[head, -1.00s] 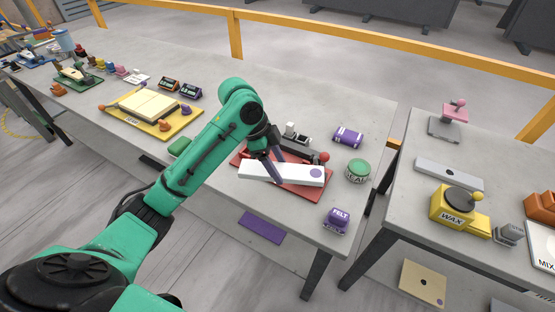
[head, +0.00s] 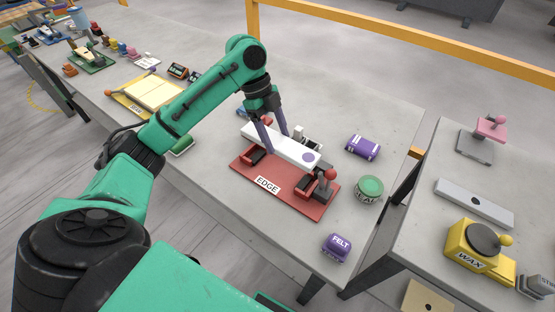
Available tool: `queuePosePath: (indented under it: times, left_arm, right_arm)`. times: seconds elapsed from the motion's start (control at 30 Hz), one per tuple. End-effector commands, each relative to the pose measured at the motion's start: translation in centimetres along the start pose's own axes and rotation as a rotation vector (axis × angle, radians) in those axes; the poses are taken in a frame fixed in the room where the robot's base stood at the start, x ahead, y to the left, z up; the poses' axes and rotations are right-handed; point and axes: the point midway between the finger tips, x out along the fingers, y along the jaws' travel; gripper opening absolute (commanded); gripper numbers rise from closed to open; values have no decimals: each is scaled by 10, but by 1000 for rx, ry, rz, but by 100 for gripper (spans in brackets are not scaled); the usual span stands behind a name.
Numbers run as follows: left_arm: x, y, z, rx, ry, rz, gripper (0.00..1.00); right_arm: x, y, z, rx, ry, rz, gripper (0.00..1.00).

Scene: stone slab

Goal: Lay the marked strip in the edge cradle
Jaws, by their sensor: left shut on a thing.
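The marked strip (head: 293,152) is a long white bar with a purple dot near its right end. My left gripper (head: 276,148) is shut on it near its middle-left. The edge cradle (head: 262,190) is a red base labelled EDGE with dark clamps and a red ball knob at its right. The strip lies over the back part of the cradle, running from back left to front right. I cannot tell whether it rests on the supports or hangs just above them. My right gripper is not in view.
A purple roll (head: 363,147), a green-lidded tin (head: 369,189) and a purple FELT block (head: 336,247) stand right of the cradle. A yellow tray (head: 152,92) is at left. A second table holds a grey bar (head: 474,202) and a yellow WAX box (head: 470,244).

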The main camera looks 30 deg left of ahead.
Motion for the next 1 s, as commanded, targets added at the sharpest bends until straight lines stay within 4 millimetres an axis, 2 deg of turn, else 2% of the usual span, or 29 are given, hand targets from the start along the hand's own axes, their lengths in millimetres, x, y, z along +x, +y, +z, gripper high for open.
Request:
queuePosePath:
  times: [0.13, 0.23, 0.37, 0.6, 0.93, 0.97, 1.0]
  left_arm:
    - [28, 0, 12, -2, 1, 0, 0]
    - [45, 0, 18, 0, 0, -1, 0]
    - [56, -1, 23, 0, 1, -3, 0]
    - [93, 0, 38, -1, 1, -2, 0]
    - [99, -1, 41, 1, 0, -4, 0]
    - [99, 0, 41, 0, -1, -3, 80]
    - [99, 0, 41, 0, 0, -2, 95]
  right_arm:
    - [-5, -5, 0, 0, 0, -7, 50]
    - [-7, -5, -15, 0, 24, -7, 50]
    - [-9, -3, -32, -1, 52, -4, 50]
    - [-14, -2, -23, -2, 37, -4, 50]
    - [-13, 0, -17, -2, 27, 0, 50]
    - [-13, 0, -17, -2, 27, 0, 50]
    - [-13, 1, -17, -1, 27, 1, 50]
